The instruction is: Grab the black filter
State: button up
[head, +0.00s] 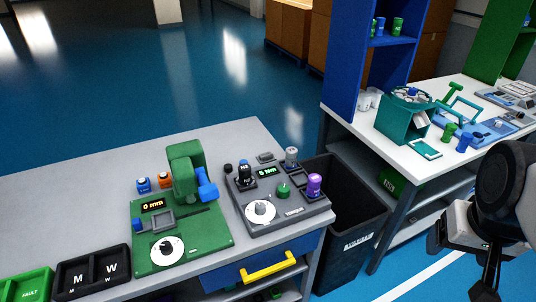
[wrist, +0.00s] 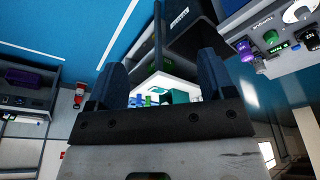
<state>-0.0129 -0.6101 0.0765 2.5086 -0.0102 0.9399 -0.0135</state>
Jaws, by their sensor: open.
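I cannot tell for certain which item is the black filter. A small black piece (head: 228,168) sits at that station's back left corner. My gripper (wrist: 160,72) is open, with nothing between its dark fingers in the wrist view. In the head view my arm's end is at the far right, well away from the near bench. The grey station also shows in the wrist view (wrist: 258,64), at the upper right.
A green test station (head: 205,240) stands left of the grey one. A dark open bin (head: 345,225) is between the near bench and the white table (head: 370,125). A teal box (head: 393,122) and several small cylinders stand on that table. A yellow drawer handle (head: 268,268) sticks out in front.

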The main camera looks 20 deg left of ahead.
jog(key=w+a+n, duration=0.5)
jog(key=w+a, duration=0.3)
jog(key=w, duration=0.4)
jog(key=n+g, duration=0.3)
jog(key=n, duration=1.2)
send_over(245, 166)
jog(key=f, duration=1.7)
jog(key=shift+d, duration=0.4)
jog(key=shift+a+f, duration=0.25)
jog(key=shift+a, duration=0.15)
jog(key=shift+f, duration=1.3)
jog(key=shift+s+f, duration=0.1)
